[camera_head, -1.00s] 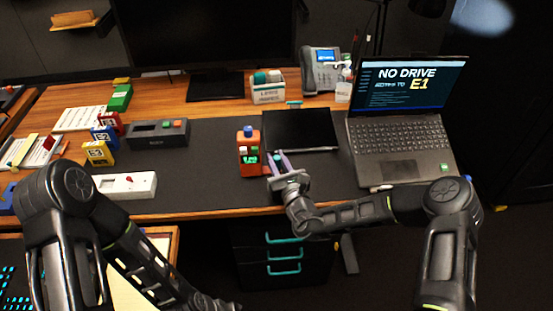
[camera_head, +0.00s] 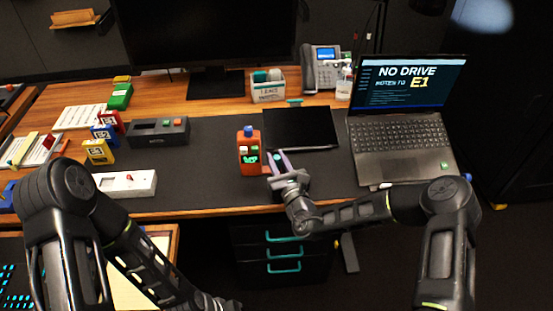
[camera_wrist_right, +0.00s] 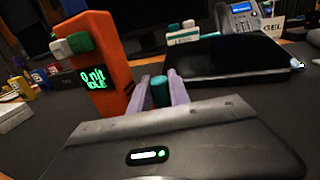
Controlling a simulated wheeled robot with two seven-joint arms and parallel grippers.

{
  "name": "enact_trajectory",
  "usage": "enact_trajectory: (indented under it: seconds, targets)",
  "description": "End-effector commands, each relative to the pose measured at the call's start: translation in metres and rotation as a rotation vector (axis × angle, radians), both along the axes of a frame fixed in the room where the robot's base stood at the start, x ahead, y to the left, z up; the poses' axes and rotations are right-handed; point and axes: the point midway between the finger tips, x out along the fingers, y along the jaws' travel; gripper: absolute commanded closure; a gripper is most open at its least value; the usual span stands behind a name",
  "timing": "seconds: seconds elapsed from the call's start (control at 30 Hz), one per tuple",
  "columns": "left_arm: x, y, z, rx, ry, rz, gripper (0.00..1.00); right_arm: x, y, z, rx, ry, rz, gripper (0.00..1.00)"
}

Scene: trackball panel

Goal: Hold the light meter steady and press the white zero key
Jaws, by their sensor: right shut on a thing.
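The light meter (camera_head: 249,158) is an upright orange box with a blue dome on top, on the dark desk mat. In the right wrist view the light meter (camera_wrist_right: 103,65) shows at the left, with a lit green display reading IDLE. A white key (camera_wrist_right: 62,48) and a green key (camera_wrist_right: 80,42) stick out above the display. My right gripper (camera_head: 279,156) is just right of the meter. In the right wrist view my right gripper (camera_wrist_right: 164,90) is shut on a small teal peg (camera_wrist_right: 159,92); whether the peg belongs to the meter, I cannot tell. My left gripper is out of view.
A black tablet (camera_head: 300,127) lies right of the meter, with an open laptop (camera_head: 405,148) beyond. A grey box (camera_head: 158,132) and a white switch box (camera_head: 128,184) are at left, near coloured blocks (camera_head: 98,151). The mat between them and the meter is clear.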

Motion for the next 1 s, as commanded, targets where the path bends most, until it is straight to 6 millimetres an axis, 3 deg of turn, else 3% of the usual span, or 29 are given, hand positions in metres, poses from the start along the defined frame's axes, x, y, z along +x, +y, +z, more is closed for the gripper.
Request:
enact_trajectory:
  seconds: [0.07,0.5,1.0]
  targets:
    - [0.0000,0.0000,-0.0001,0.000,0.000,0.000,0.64,-0.0003,-0.0002,-0.0011,-0.001,0.002,0.000,1.00]
    - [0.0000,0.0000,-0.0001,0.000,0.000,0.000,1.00,-0.0004,-0.0003,-0.0015,-0.002,0.003,0.000,1.00]
    - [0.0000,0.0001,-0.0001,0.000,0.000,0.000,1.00,-0.0005,-0.0003,-0.0019,-0.001,0.004,0.000,1.00]
